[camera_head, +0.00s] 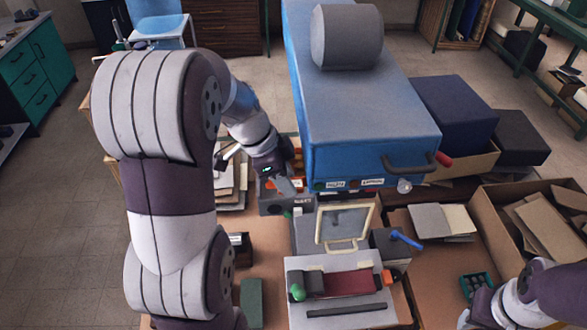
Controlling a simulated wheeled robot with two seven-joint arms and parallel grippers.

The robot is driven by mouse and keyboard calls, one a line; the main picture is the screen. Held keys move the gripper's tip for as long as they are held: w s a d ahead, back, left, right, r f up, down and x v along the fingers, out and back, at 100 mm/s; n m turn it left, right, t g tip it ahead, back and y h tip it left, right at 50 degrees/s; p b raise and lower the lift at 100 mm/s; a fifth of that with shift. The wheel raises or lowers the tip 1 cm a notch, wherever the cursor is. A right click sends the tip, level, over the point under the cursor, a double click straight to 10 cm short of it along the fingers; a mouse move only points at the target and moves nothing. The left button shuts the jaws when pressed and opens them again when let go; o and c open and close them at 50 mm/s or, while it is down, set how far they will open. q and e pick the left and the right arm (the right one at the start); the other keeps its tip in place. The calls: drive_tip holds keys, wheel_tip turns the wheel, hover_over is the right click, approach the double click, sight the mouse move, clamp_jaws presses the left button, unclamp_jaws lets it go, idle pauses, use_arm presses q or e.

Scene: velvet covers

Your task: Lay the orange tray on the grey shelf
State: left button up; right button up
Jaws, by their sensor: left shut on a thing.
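My left arm comes in from the left, and its gripper (284,187) points down at the front left corner of the blue padded bench. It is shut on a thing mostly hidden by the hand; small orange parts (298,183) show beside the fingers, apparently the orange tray. A dark grey box-like piece (272,206) lies just below the gripper; I cannot tell whether they touch. A grey flat surface (335,265) stands in the middle front, perhaps the grey shelf. My right arm shows at the lower right; its fingertips are out of view.
The blue bench (350,110) with a grey roll (346,37) blocks the back. A cream frame (345,226), a dark red roll (349,283) and a blue-handled piece (405,239) crowd the front. A cardboard box (500,230) stands right. Floor at left is clear.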

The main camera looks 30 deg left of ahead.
use_arm(q)
drive_tip(key=shift+s+a+f, duration=0.25)
drive_tip(key=shift+a+f, duration=0.25)
drive_tip(key=w+f+b, duration=0.1)
drive_tip(key=w+f, duration=0.1)
drive_tip(key=w+a+f+b, duration=0.1)
drive_tip(key=w+f+b, duration=0.1)
drive_tip(key=shift+f, duration=0.2)
drive_tip(key=shift+s+f+b, duration=0.1)
drive_tip(key=shift+s+b, duration=0.15)
drive_tip(key=shift+b, duration=0.15)
drive_tip(key=shift+s, duration=0.45)
drive_tip(key=shift+w, duration=0.35)
drive_tip(key=o, duration=1.1)
drive_tip(key=shift+o, duration=0.6)
drive_tip(key=shift+s, duration=0.25)
drive_tip(key=v, duration=0.3)
drive_tip(key=shift+w+r, duration=0.2)
use_arm(e)
wheel_tip(320, 180, down, 4)
use_arm(q)
drive_tip(key=p+v, duration=0.9)
drive_tip(key=shift+s+r, duration=0.2)
drive_tip(key=shift+s, duration=0.15)
use_arm(e)
wheel_tip(320, 180, up, 10)
drive_tip(key=shift+s+f, duration=0.25)
drive_tip(key=shift+s, duration=0.1)
